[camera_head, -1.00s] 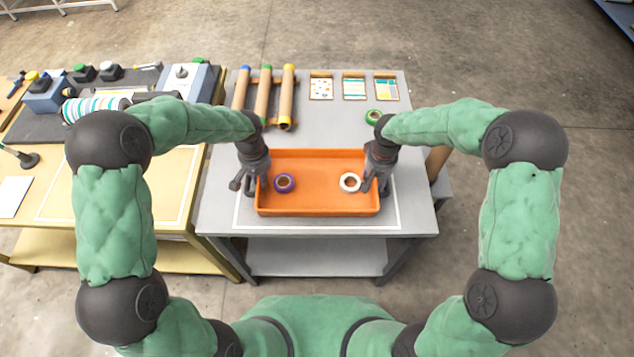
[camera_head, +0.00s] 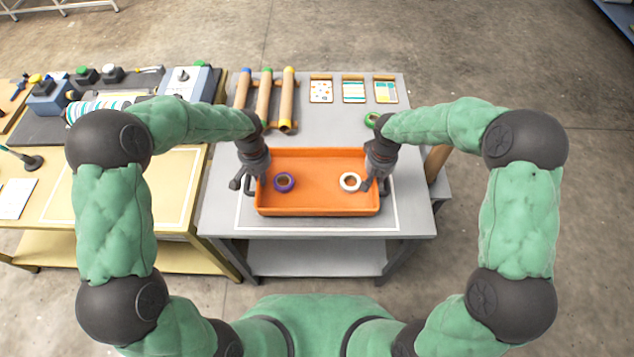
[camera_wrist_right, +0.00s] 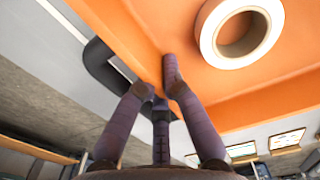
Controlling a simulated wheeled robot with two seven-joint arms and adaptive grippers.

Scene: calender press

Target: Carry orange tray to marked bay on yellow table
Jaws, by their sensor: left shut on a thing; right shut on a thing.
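The orange tray (camera_head: 318,190) is over the white-outlined area of the grey table (camera_head: 420,215); I cannot tell whether it touches the top. A purple tape roll (camera_head: 284,182) lies at its left and a white tape roll (camera_head: 350,181) at its right. My left gripper (camera_head: 257,184) is shut on the tray's left side. My right gripper (camera_head: 374,182) is shut on the right side. In the right wrist view the right gripper (camera_wrist_right: 165,95) is at the tray wall, near the white roll (camera_wrist_right: 238,32). The yellow table (camera_head: 120,235) has an empty white-outlined bay (camera_head: 160,187) at left.
Behind the tray are a rack with several cardboard tubes (camera_head: 265,100), sample cards (camera_head: 354,90) and a green tape roll (camera_head: 372,119). The calender press (camera_head: 95,107) stands at the yellow table's back. A white sheet (camera_head: 15,198) lies at the far left. A gap separates the tables.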

